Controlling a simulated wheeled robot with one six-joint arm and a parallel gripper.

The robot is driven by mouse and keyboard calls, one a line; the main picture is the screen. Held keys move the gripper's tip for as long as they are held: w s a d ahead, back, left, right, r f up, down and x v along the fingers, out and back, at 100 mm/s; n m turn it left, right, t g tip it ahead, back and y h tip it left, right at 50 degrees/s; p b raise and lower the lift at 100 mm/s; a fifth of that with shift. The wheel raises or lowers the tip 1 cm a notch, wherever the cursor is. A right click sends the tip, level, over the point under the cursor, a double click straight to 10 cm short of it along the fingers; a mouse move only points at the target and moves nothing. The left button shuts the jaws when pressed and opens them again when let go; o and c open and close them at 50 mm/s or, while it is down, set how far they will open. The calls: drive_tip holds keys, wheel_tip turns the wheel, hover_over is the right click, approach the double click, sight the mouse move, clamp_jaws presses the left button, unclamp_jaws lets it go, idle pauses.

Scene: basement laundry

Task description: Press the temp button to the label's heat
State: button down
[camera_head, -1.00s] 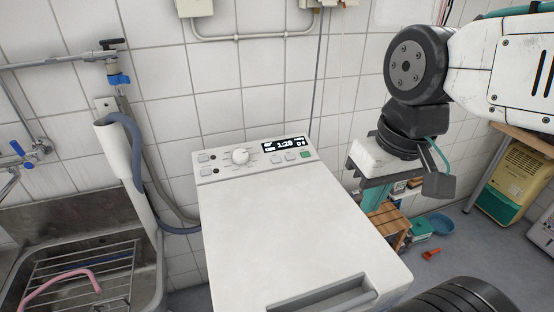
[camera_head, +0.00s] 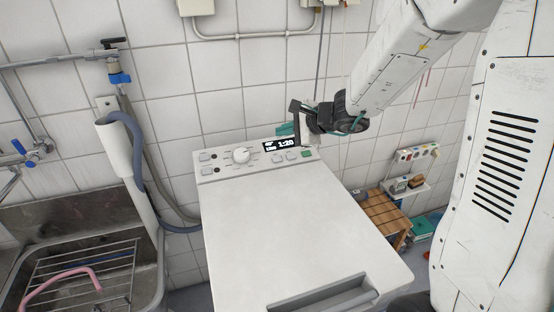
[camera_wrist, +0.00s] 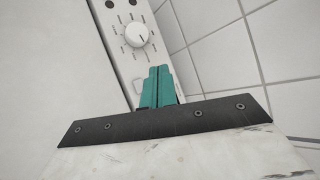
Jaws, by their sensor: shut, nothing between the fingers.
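The white top-loading washer (camera_head: 285,225) stands in the middle of the head view. Its control panel (camera_head: 222,165) at the back carries a round knob (camera_head: 241,155), several pale buttons, a green button (camera_head: 307,154) and a lit display (camera_head: 281,145) reading 1:20. The display's right end is hidden by my gripper (camera_head: 285,129), which is above the panel's right part. In the wrist view the teal fingers (camera_wrist: 158,88) are together and empty, with the knob (camera_wrist: 136,35) beyond them. Button lettering is too small to read. No garment label shows.
A metal sink (camera_head: 85,255) with a wire rack and pink hose is at left. A grey drain hose (camera_head: 137,150) runs beside the washer. A tiled wall (camera_head: 170,60) stands close behind. A wooden stool (camera_head: 383,212) and small shelf (camera_head: 408,188) are at right.

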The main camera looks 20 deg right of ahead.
sight(277, 159)
drive_tip(key=shift+w+d+f+m, duration=0.25)
drive_tip(key=shift+m, duration=0.05)
drive_tip(key=shift+w+f, duration=0.4)
drive_tip(key=shift+f, duration=1)
drive_tip(key=shift+w+f, duration=0.45)
drive_tip(key=shift+f, duration=1)
drive_tip(key=shift+w+f, duration=0.4)
drive_tip(key=shift+f, duration=1)
drive_tip(key=shift+f, duration=0.1)
drive_tip(key=shift+w+f, duration=0.1)
drive_tip(key=shift+f, duration=0.15)
drive_tip(key=shift+w+f, duration=0.1)
drive_tip(key=shift+f, duration=0.25)
drive_tip(key=shift+r, duration=0.1)
drive_tip(key=shift+s+r, duration=0.25)
drive_tip(key=shift+r, duration=0.4)
